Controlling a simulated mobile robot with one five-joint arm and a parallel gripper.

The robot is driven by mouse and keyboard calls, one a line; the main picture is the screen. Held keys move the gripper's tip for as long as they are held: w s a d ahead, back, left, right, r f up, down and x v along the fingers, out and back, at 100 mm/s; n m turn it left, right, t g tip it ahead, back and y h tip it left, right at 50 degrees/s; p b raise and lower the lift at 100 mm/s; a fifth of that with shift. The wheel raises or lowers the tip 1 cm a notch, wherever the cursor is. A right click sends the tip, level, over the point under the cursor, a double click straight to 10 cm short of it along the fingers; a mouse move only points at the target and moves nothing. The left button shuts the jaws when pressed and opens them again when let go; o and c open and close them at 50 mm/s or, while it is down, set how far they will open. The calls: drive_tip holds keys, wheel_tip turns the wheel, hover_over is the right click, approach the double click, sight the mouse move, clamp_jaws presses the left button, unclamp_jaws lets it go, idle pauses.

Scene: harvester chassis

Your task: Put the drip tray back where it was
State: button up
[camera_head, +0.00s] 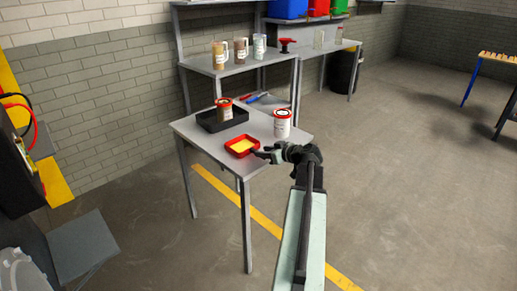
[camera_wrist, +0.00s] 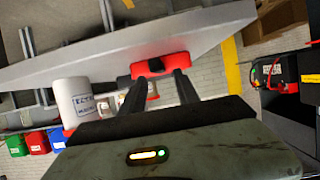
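A small red tray (camera_head: 242,146) with a yellow inside lies at the front of the grey workbench. A larger black tray (camera_head: 210,121) lies behind it and holds a red-lidded tin (camera_head: 224,109). The looks alone do not tell me which is the drip tray. My gripper (camera_head: 262,153) is at the red tray's right edge, low over the bench. In the wrist view the red tray (camera_wrist: 171,62) shows just beyond my gripper (camera_wrist: 158,78). The fingers stand apart, with no object clearly clamped; whether they touch the tray is unclear.
A white tin (camera_head: 282,124) with a red lid stands on the bench (camera_head: 190,128) close to my gripper. A blue-and-red tool (camera_head: 256,98) lies at the back.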

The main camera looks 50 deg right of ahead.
drive_tip(key=p+v, duration=0.2)
drive_tip(key=v, duration=0.5)
